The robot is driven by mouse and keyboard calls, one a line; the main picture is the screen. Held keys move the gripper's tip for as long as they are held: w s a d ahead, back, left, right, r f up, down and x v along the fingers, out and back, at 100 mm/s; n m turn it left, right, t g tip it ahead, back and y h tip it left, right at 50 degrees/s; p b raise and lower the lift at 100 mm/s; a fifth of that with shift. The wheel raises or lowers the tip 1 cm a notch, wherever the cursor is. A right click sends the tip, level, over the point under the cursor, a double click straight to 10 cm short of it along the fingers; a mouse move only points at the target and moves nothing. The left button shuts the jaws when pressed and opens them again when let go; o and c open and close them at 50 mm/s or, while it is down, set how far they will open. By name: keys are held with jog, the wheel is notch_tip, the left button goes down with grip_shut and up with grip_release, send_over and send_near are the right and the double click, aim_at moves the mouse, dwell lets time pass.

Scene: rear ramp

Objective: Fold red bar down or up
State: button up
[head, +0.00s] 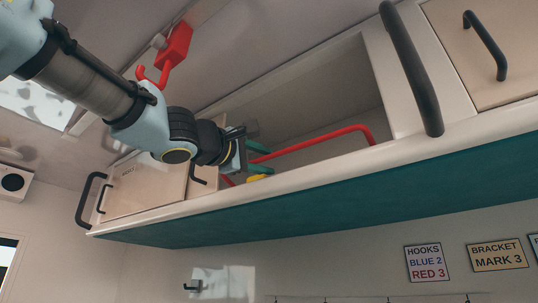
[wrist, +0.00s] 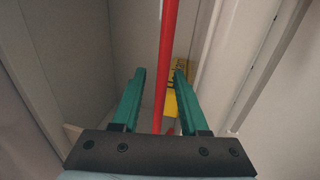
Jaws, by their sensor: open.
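The red bar (head: 315,140) runs across the opening of an overhead cabinet in the head view and bends down at its right end. In the wrist view the red bar (wrist: 167,60) runs lengthwise between the two green fingers. My gripper (head: 262,160) is at the left part of the opening, close to the bar. In the wrist view my gripper (wrist: 160,75) is open, with a finger on each side of the bar and gaps visible. The bar's left end is partly hidden behind my gripper in the head view.
A yellow object (wrist: 182,97) lies inside the cabinet, right of the bar. The cabinet's pale front rim (head: 300,180) runs below my gripper. Black handles (head: 412,68) stick out at both sides. A red hook fitting (head: 172,50) hangs from the ceiling near my arm.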

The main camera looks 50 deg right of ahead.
jog(key=shift+x, duration=1.1)
grip_shut()
